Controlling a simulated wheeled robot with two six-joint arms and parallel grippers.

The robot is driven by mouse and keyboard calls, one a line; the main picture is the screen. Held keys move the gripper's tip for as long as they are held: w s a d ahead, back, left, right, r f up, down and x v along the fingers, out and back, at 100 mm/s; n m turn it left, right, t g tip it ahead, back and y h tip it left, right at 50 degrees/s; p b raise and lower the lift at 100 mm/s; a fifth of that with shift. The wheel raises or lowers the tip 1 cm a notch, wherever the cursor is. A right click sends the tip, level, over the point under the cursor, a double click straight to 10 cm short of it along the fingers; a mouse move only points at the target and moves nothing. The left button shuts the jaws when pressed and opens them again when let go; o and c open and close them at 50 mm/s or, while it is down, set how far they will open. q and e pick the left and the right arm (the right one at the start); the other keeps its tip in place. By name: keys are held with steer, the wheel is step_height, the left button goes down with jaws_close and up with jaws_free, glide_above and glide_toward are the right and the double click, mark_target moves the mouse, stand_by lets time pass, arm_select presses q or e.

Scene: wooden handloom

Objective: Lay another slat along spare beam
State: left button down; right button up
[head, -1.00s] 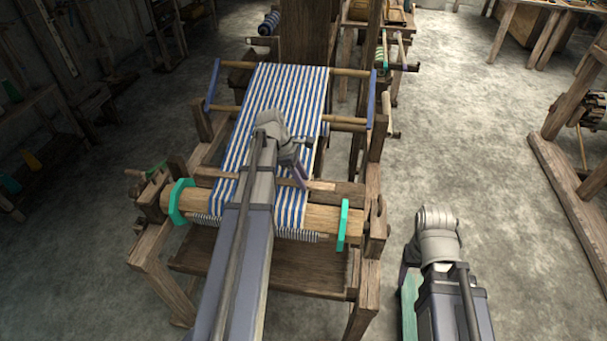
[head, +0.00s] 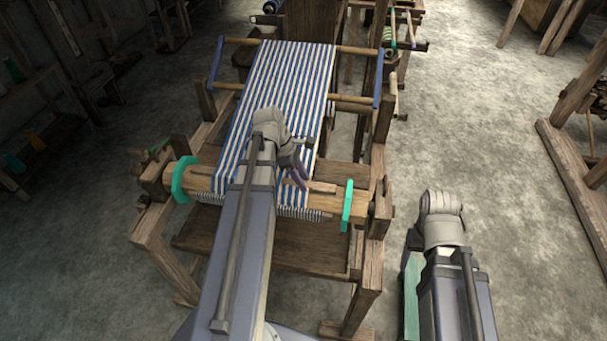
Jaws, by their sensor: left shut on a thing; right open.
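The spare beam (head: 332,202) appears to be the pale wooden roller at the near end of the loom, between two teal end discs (head: 182,180). My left gripper (head: 300,178) is over it at the edge of the striped cloth, its purple fingers shut on a thin wooden slat (head: 322,187). The slat runs along the top of the beam; my arm hides much of it, and I cannot tell whether it touches. My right gripper (head: 411,238) is right of the loom, mostly hidden behind its own wrist, open, with nothing seen in it.
Blue-and-white striped cloth (head: 285,85) stretches back over the loom. The loom's right post (head: 378,170) stands between my two arms. A wooden frame (head: 565,165) stands at the far right. The floor (head: 480,120) between it and the loom is clear.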

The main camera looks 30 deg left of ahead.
arm_select(q)
steer(key=shift+s, duration=0.15)
steer(key=shift+c, duration=2.2)
jaws_free()
steer(key=shift+r, duration=0.1)
steer(key=p+v, duration=0.6)
steer(key=shift+r, duration=0.25)
steer(key=shift+s+a+r+p, duration=0.1)
steer(key=shift+a+r+p, duration=0.25)
steer(key=shift+r+p, duration=0.25)
steer(key=shift+f, duration=0.15)
